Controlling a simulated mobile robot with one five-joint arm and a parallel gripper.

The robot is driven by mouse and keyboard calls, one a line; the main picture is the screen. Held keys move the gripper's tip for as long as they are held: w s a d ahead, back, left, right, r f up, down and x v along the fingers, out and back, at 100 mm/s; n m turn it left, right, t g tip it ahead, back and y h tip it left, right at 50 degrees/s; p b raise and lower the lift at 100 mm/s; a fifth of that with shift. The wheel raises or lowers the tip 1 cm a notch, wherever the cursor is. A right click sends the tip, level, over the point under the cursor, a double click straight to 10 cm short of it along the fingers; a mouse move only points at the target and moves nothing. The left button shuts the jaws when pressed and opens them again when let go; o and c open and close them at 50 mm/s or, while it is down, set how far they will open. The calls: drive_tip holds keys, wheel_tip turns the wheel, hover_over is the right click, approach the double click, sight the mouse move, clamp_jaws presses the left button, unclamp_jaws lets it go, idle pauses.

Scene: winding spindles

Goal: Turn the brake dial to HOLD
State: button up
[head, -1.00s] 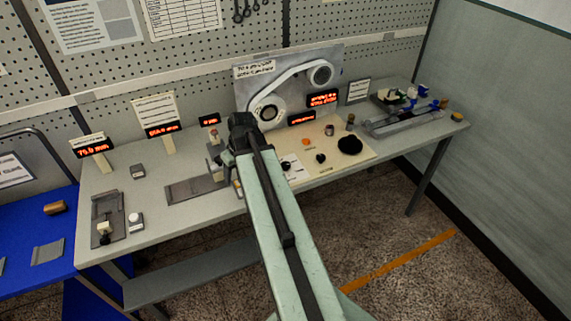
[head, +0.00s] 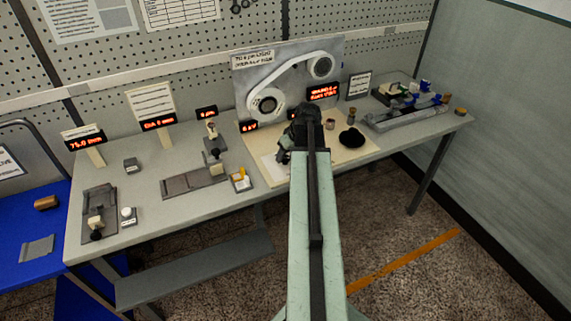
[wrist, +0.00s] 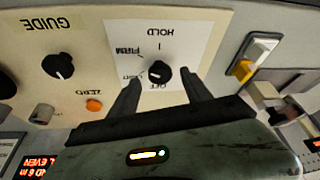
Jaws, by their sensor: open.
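The brake dial (wrist: 160,72) is a small black knob on a white label with HOLD, FIRM, OFF and a partly hidden word around it. The picture is inverted, with HOLD at the top and OFF just below the knob. A white mark shows on the knob near the OFF side; its exact setting is hard to tell. My gripper (wrist: 163,84) is open, one finger on each side of the dial's lower part; contact cannot be told. In the head view, my gripper (head: 284,156) is over the panel and my arm hides the dial.
A GUIDE dial (wrist: 58,66) and an orange ZERO button (wrist: 94,105) are left of the brake label in the wrist view. A white-and-yellow block (wrist: 250,58) is at right. The belt board (head: 240,85) stands behind the panel.

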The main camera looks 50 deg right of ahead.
drive_tip(key=shift+b+x, duration=0.3)
drive_tip(key=shift+x, duration=0.7)
drive_tip(key=shift+r, duration=0.1)
clamp_jaws()
drive_tip(key=shift+a, duration=0.1)
